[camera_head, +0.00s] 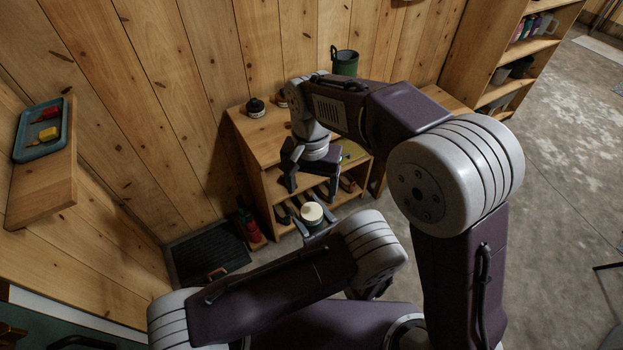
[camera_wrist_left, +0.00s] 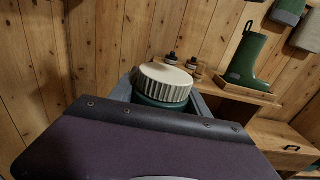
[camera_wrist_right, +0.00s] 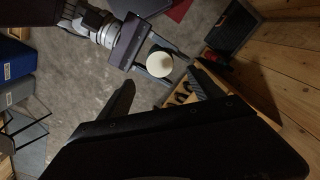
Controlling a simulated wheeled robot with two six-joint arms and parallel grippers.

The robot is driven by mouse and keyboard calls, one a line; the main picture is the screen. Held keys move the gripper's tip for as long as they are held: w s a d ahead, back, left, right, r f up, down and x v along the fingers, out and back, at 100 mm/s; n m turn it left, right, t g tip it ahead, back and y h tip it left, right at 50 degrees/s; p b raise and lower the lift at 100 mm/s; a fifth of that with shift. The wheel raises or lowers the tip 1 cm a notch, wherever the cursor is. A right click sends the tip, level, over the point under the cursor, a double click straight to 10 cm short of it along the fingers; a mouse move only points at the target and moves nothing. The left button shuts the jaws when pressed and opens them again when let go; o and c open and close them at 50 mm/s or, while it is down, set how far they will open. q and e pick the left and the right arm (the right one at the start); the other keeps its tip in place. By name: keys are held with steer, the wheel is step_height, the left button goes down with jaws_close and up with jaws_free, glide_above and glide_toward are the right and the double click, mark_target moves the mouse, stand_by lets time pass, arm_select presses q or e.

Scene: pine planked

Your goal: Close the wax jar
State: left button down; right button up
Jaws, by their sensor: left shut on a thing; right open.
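The wax jar has a green body (camera_wrist_left: 158,101) and a cream ribbed lid (camera_wrist_left: 166,82) sitting on top; whether the lid is fully tightened cannot be told. The lid also shows from above in the head view (camera_head: 312,212) and in the right wrist view (camera_wrist_right: 160,64). My left gripper (camera_head: 314,222) is shut on the jar body and holds it upright in the air in front of the bench. My right gripper (camera_head: 311,184) is open and empty, above the jar and apart from it. Its two fingers (camera_wrist_right: 163,90) show dark in the right wrist view.
A low wooden bench (camera_head: 262,135) with brushes on its shelf stands behind the jar. Small dark containers (camera_head: 256,106) and a green boot (camera_head: 345,62) stand on it. A blue tray (camera_head: 42,130) lies on a left wall shelf. A dark mat (camera_head: 205,252) is on the floor.

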step_height(320, 180, up, 4)
steer(key=shift+f, duration=0.15)
stand_by(0.5)
steer(key=s+d+f, duration=0.3)
steer(key=d+f, duration=0.1)
steer(key=d, duration=0.2)
steer(key=s+d+f+n, duration=0.1)
steer(key=s+d+f, duration=0.2)
steer(key=d, duration=0.4)
steer(key=s+d+f+n+t, duration=0.1)
steer(key=s+d+f, duration=0.1)
steer(key=d+f, duration=0.4)
steer(key=shift+s+d, duration=0.4)
steer(key=shift+d, duration=0.35)
